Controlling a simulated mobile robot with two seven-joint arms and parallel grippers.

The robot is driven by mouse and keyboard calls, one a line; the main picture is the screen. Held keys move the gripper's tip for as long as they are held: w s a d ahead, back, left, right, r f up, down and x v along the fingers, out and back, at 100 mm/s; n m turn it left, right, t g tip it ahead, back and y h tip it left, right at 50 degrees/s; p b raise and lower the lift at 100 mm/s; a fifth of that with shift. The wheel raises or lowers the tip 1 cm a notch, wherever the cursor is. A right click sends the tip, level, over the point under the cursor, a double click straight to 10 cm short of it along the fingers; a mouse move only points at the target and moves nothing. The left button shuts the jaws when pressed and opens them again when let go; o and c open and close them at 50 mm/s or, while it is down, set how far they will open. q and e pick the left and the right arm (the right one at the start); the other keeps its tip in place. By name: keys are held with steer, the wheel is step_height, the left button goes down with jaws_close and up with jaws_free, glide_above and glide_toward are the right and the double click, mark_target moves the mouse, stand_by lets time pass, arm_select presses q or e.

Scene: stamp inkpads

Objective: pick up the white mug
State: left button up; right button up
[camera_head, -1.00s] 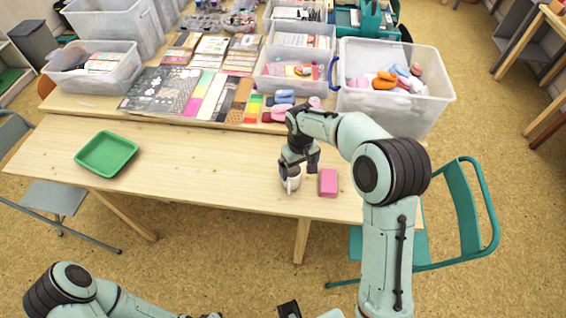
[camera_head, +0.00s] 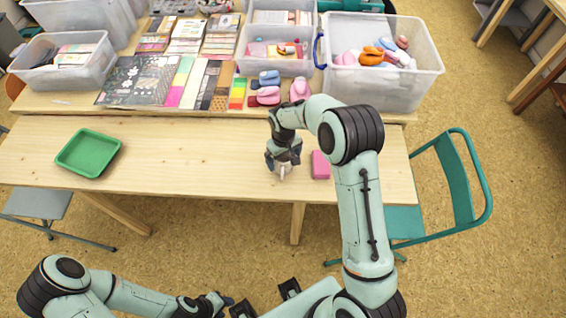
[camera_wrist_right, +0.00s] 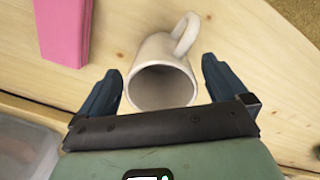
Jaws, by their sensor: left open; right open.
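My left gripper (camera_head: 218,301) is at the bottom of the head view, away from the table, open and small in view.
A pink block (camera_head: 320,165) lies just right of the mug; it also shows in the wrist view (camera_wrist_right: 64,30). A green tray (camera_head: 88,153) sits on the left of the wooden table (camera_head: 190,150). Clear plastic bins (camera_head: 385,85) and papers stand behind. The table's middle is clear.

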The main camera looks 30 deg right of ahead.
step_height(320, 180, down, 4)
steer(key=shift+r, duration=0.15)
steer(key=c, duration=1.2)
steer(key=shift+r, duration=0.1)
